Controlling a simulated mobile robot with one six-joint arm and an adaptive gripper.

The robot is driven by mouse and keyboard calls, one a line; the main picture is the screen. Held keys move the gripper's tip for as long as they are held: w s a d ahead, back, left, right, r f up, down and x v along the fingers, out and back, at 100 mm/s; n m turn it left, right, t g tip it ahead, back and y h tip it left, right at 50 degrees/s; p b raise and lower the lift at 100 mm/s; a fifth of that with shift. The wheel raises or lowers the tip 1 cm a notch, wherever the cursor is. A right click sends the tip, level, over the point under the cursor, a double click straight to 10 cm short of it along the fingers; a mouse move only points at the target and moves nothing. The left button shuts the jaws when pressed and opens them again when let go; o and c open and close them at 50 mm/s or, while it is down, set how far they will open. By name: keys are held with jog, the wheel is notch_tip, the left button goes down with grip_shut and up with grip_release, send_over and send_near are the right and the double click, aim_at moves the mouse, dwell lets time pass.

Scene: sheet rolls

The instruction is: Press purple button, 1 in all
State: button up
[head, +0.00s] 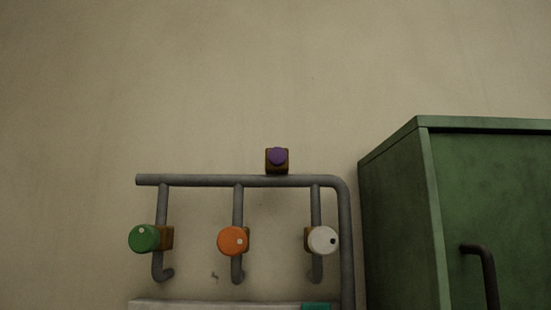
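The purple button (278,156) is on the front of a small brown box (270,169), in the head view. My gripper does not show in the head view.
A grey pipe frame (205,181) carries a green knob (143,238), an orange knob (231,241) and a white knob (322,240) below the button. A green cabinet (390,220) with a dark handle (488,270) stands at right. The wall above is bare.

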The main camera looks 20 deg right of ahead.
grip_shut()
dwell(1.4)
